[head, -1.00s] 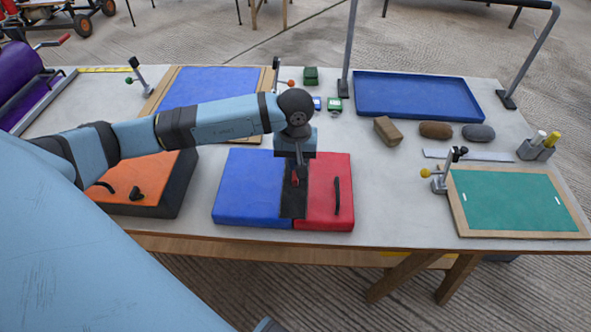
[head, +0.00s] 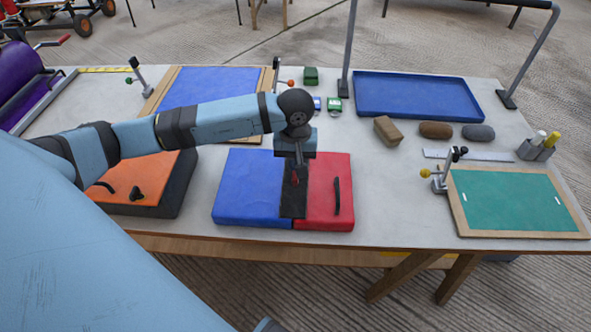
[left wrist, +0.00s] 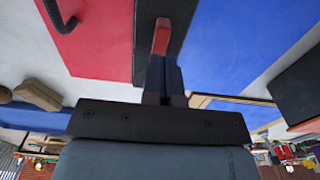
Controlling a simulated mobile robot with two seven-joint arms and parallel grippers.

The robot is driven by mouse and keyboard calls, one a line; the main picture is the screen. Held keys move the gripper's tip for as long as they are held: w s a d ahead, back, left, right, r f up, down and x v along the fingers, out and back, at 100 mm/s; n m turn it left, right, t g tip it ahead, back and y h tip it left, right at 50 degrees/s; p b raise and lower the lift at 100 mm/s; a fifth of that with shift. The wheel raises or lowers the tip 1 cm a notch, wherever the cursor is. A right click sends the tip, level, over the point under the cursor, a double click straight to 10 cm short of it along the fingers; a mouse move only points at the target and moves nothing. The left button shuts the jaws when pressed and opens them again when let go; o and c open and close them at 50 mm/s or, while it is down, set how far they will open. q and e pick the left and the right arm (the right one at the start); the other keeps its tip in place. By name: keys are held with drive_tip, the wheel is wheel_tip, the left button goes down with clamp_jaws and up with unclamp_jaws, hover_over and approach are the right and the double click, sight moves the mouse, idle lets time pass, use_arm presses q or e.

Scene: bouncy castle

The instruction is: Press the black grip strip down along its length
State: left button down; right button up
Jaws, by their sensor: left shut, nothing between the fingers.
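The black grip strip (head: 293,203) lies over the seam between a blue pad (head: 246,190) and a red pad (head: 325,205) near the table's front edge. My left gripper (head: 296,179) is over the strip, pointing down, with its red-tipped fingers shut and nothing held. In the left wrist view the shut fingertips (left wrist: 161,37) appear in front of the strip (left wrist: 147,62), with red on the left and blue on the right. I cannot tell for certain whether the tips touch it. Part of the strip is hidden behind the gripper. My right gripper is not in view.
A black handle (head: 337,196) stands on the red pad, right of the strip. An orange-topped box (head: 150,178) is at left, under my arm. A blue tray (head: 418,95), a brown block (head: 387,130) and a green framed board (head: 515,205) are at right.

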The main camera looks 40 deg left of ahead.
use_arm(q)
drive_tip(key=shift+f, duration=0.25)
drive_tip(key=shift+f+b, duration=0.5)
drive_tip(key=shift+b, duration=0.2)
drive_tip(key=shift+f, duration=0.25)
drive_tip(key=shift+f+b, duration=0.25)
drive_tip(key=shift+b, duration=0.2)
